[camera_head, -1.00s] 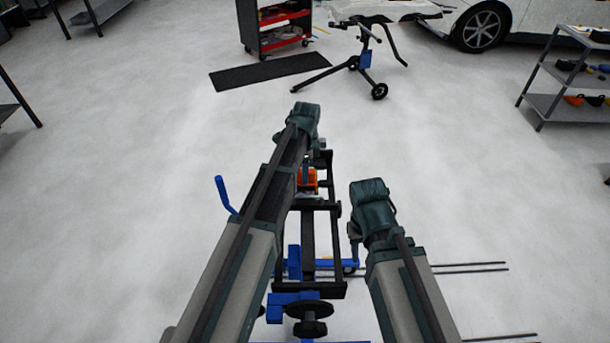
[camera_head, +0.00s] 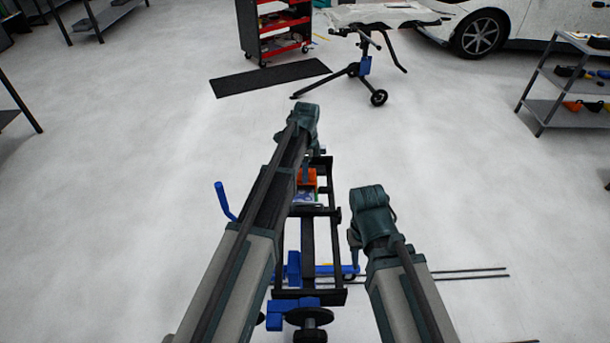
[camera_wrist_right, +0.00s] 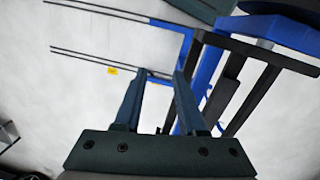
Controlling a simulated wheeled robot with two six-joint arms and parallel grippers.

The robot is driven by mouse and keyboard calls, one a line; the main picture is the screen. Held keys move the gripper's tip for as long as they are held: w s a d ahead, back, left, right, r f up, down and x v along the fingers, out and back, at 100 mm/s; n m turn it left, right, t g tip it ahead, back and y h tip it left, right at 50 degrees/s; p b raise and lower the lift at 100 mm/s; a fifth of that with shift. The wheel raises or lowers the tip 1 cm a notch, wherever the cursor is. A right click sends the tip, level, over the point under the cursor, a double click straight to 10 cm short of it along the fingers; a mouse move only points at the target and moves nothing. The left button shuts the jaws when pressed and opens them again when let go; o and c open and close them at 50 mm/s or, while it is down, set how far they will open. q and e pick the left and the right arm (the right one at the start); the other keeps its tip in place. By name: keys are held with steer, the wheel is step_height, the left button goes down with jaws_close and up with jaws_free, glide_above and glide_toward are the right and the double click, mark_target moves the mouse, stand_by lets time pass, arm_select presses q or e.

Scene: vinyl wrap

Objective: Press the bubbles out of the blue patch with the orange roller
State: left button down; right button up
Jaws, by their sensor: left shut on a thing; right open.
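The orange roller (camera_head: 306,176) shows in the head view just right of my left forearm, over the far part of the black stand. My left gripper (camera_head: 307,162) is shut on it, though the arm hides most of the fingers. A small blue and white surface, seemingly the blue patch (camera_head: 305,198), shows just below the roller in the picture. Much of it is hidden, and I cannot make out bubbles or whether the roller touches it. My right gripper (camera_head: 354,247) is right of the stand. In the right wrist view its two fingers (camera_wrist_right: 160,80) are apart and empty.
The black stand frame (camera_head: 335,255) has blue parts and stands between my arms. A red tool cart (camera_head: 275,30), black mat (camera_head: 270,78), second stand (camera_head: 365,65), white car (camera_head: 540,30) and shelf (camera_head: 565,105) are farther off. Floor around is mostly clear.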

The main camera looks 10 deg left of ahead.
arm_select(q)
steer(key=shift+w, duration=0.1)
steer(key=shift+w+a, duration=0.25)
steer(key=shift+w, duration=0.75)
steer(key=shift+w, duration=0.15)
steer(key=shift+w+a, duration=0.2)
steer(key=shift+w, duration=0.75)
steer(key=shift+w, duration=0.1)
steer(key=shift+w+a, duration=0.1)
steer(key=shift+w, duration=0.2)
steer(key=shift+r, duration=0.15)
